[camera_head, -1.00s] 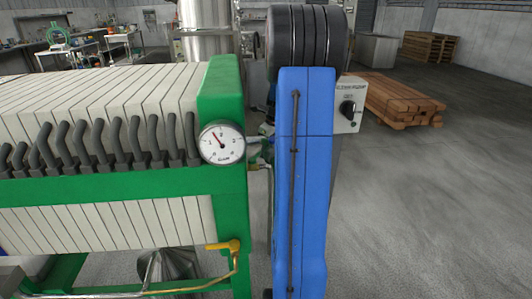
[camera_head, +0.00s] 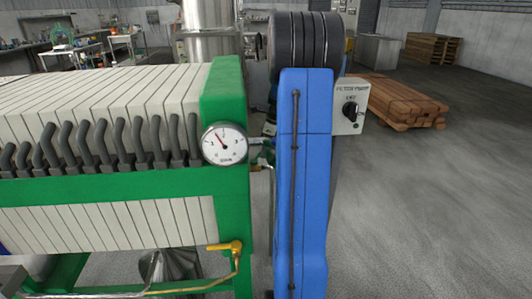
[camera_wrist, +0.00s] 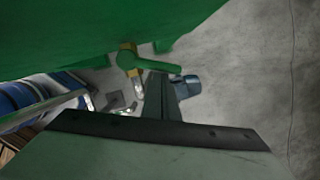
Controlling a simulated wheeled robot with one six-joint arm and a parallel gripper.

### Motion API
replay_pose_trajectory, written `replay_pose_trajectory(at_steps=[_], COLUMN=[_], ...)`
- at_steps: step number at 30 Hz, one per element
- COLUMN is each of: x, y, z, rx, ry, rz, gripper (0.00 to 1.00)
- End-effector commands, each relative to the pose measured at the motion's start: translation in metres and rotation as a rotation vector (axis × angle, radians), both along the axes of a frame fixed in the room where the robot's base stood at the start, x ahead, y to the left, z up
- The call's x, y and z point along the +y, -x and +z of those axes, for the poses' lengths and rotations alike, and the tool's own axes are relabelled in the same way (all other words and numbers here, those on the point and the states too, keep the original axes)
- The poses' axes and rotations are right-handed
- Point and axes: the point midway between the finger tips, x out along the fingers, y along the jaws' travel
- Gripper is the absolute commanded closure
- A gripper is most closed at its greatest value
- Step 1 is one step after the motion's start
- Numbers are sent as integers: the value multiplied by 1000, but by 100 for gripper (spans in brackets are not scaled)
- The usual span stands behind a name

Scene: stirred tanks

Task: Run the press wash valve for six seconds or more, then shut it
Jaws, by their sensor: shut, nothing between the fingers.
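In the wrist view a valve with a green lever (camera_wrist: 150,64) and a brass-coloured body (camera_wrist: 134,75) sits just under a large green surface. I cannot tell for sure that it is the press wash valve. My gripper (camera_wrist: 157,80) is shut and empty, its fingertips close below the lever; contact cannot be told. In the head view the filter press has white plates (camera_head: 110,110), a green frame (camera_head: 226,100) and a round gauge (camera_head: 225,144). A yellow-handled valve (camera_head: 226,246) sits on a pipe low at its end. My blue arm hides my gripper in the head view.
A grey control box (camera_head: 351,108) with a black knob is right of my arm. Timber (camera_head: 395,100) and a pallet stack (camera_head: 432,47) lie farther back. The floor at right (camera_head: 430,210) is clear. A blue object (camera_wrist: 187,87) shows beside my fingers in the wrist view.

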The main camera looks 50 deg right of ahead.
Motion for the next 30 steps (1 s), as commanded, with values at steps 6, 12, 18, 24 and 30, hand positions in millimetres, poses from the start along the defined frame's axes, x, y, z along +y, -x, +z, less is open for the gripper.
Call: replay_pose_trajectory(at_steps=[6, 12, 18, 24, 30], x=[1, 3, 5, 5, 5], y=[-12, -19, -23, -25, -25], z=[0, 0, 0, 0, 0], rx=[0, 0, 0, -1, -1], ry=[0, 0, 0, 1, 1], rz=[166, 284, 279, 276, 276], gripper=[100, 100, 100, 100, 100])
